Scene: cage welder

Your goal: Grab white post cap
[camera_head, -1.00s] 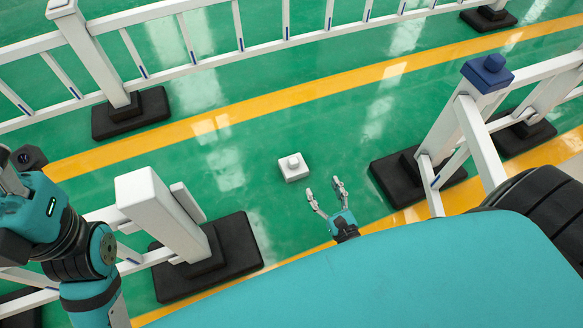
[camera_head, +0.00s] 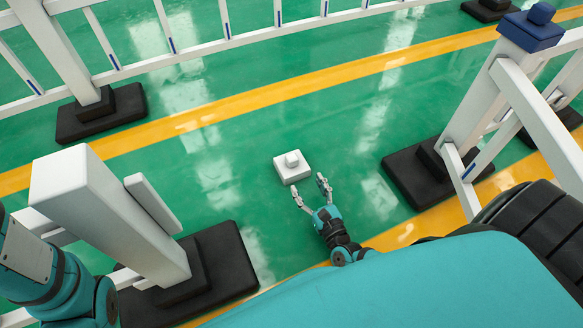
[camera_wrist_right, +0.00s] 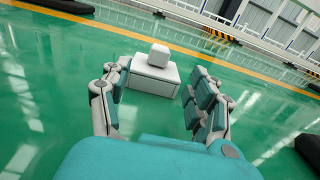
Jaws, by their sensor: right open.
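The white post cap (camera_head: 291,168) lies on the green floor in the middle of the head view. It is a square block with a smaller raised knob on top, and it sits upright. My right gripper (camera_head: 311,189) is open just below and to the right of the cap, fingers pointing toward it. In the right wrist view the cap (camera_wrist_right: 153,72) stands ahead, between and beyond the two open fingers (camera_wrist_right: 156,98); nothing is between them. My left arm shows at the lower left of the head view, but its gripper is out of view.
A white post without a cap (camera_head: 110,215) stands on a black base at left. A post with a blue cap (camera_head: 532,27) stands at right on a black base (camera_head: 420,178). A white railing (camera_head: 225,38) runs along the back. Green floor around the cap is clear.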

